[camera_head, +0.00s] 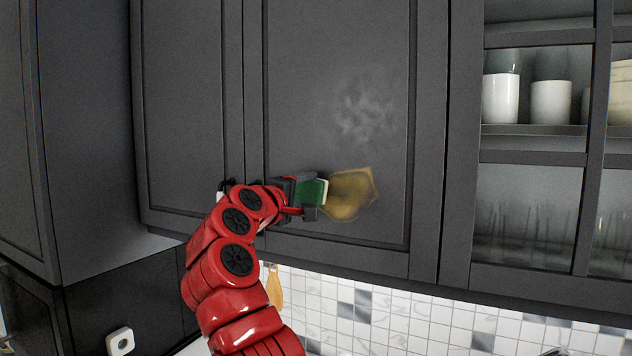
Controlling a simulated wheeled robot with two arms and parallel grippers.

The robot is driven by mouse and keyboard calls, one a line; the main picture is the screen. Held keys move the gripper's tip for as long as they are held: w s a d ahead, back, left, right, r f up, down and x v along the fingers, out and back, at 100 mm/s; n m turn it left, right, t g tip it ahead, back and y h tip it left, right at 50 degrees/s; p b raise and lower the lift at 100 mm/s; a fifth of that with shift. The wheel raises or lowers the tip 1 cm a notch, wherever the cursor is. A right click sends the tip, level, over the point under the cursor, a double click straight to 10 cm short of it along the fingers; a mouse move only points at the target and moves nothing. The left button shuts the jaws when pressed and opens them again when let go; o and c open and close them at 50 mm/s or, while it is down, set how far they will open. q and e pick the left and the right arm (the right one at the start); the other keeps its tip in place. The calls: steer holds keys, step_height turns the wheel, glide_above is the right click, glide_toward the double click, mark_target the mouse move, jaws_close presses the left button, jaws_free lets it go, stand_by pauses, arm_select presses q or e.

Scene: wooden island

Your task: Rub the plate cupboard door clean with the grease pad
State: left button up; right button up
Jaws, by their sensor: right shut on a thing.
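The dark grey plate cupboard door (300,90) fills the middle of the head view. A yellow-brown greasy stain (350,194) is on its lower part, and a faint whitish smudge (363,110) is higher up. My right gripper (309,198) is at the lower part of the door, just left of the stain. It is shut on the grease pad (315,189), which is green with a pale face turned toward the stain. I cannot tell whether the pad touches the door. My left gripper is out of view.
Glass-fronted shelves (530,157) with white cups stand to the right. Another dark door (190,100) is to the left. Below are marble-look tiles (380,320), a hanging wooden utensil (274,287) and a wall socket (121,341). The door's upper part is unobstructed.

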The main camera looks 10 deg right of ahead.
steer(key=shift+w+a, duration=0.1)
steer(key=shift+a, duration=0.05)
steer(key=shift+r+p, duration=0.85)
steer(key=shift+r, duration=0.45)
steer(key=shift+f, duration=0.1)
